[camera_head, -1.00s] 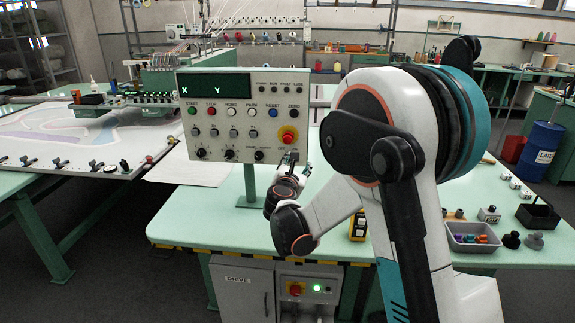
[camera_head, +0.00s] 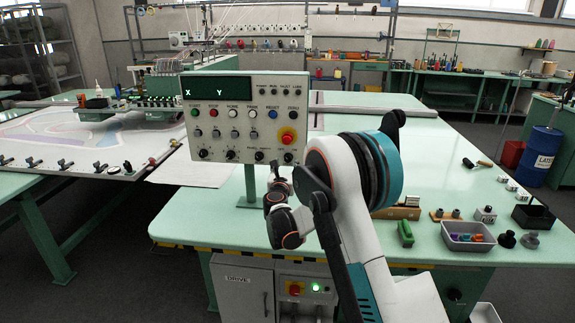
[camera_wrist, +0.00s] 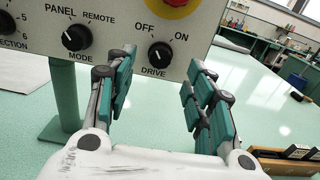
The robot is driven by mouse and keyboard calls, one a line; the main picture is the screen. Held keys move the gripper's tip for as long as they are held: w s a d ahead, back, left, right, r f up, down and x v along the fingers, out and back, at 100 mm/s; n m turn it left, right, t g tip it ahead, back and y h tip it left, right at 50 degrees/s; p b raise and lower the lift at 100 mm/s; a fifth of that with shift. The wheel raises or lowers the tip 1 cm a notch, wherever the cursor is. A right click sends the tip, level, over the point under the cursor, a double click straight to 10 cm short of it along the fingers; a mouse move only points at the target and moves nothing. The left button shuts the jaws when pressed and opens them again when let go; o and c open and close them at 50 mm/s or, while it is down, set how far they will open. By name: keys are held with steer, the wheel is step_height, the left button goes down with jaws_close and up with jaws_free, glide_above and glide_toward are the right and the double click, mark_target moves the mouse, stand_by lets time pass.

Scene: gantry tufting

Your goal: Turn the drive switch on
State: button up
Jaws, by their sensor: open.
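The drive switch is a black round knob (camera_wrist: 160,55) on the light control panel (camera_wrist: 30,12), between the printed words OFF and ON. Its pale mark appears to lean up and left, toward OFF. In the head view the drive knob (camera_head: 288,157) is at the panel's lower right, below the red stop button (camera_head: 288,136). My gripper (camera_wrist: 161,66) is open and empty, with one teal-padded finger on each side of the knob in the wrist view. I cannot tell any contact. In the head view my wrist hides most of it.
The mode knob (camera_wrist: 77,37) is close left of my left finger. A red button with a yellow collar (camera_wrist: 176,3) is just above the drive knob. The panel's post (camera_head: 250,184) stands on the green table (camera_head: 200,222). A grey tray (camera_head: 468,246) with small parts lies right.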

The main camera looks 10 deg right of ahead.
mark_target(288, 160)
steer(key=shift+b+x, duration=0.45)
steer(key=shift+x, duration=2.15)
steer(key=c, duration=1.1)
